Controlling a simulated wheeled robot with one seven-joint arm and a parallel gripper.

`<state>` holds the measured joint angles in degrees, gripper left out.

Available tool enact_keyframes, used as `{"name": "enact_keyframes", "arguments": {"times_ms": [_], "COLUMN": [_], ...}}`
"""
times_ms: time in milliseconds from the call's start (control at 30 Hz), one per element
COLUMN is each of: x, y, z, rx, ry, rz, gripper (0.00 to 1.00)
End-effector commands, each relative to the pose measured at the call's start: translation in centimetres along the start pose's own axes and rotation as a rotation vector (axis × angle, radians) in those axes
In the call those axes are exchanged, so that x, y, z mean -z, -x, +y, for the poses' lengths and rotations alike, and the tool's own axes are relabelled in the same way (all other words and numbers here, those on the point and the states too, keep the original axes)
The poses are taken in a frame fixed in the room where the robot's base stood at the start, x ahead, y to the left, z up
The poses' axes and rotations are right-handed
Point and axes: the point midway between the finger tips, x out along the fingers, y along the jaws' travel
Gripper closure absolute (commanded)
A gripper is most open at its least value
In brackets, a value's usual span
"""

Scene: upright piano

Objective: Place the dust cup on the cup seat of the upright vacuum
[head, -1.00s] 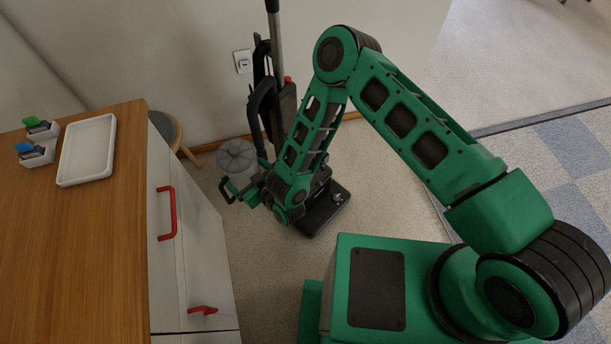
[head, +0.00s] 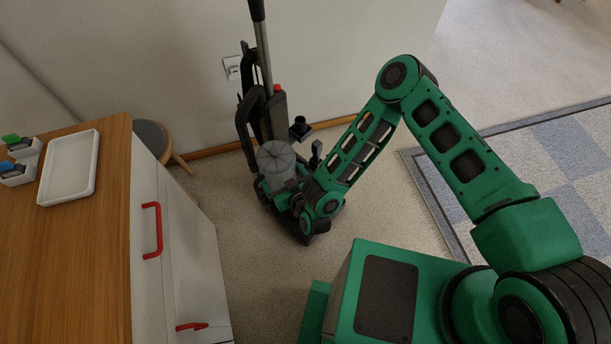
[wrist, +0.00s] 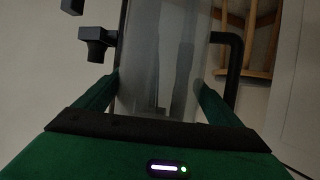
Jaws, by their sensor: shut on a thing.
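The dust cup (head: 277,160) is a grey, translucent cylinder with a ribbed round top. It stands close to upright in my gripper (head: 276,190), whose fingers close on its sides. The wrist view shows the cup wall (wrist: 165,60) between both green fingers, with a black handle (wrist: 232,62) at its right. The upright vacuum (head: 277,108) has a dark body, a grey pole and a black floor base. In the head view the cup overlaps the vacuum's lower front, above the base. The cup seat is hidden behind cup and gripper, so I cannot tell whether they touch.
A wooden-topped cabinet (head: 85,250) with red handles (head: 152,230) stands at the left, bearing a white tray (head: 70,168). A round stool (head: 152,138) is behind it. The wall is close behind the vacuum. Open floor lies to the right, with a blue checked rug (head: 550,165).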

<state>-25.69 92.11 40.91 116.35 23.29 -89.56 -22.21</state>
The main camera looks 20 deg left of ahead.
Motion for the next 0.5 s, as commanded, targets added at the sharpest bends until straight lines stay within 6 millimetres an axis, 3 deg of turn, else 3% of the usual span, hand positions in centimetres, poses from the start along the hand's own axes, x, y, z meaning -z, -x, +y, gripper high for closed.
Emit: {"name": "enact_keyframes", "arguments": {"times_ms": [500], "x": [-2.7], "y": [-4.3], "z": [6.5], "rx": [0.002], "ry": [0.007], "rz": [0.005], "gripper": [0.46]}}
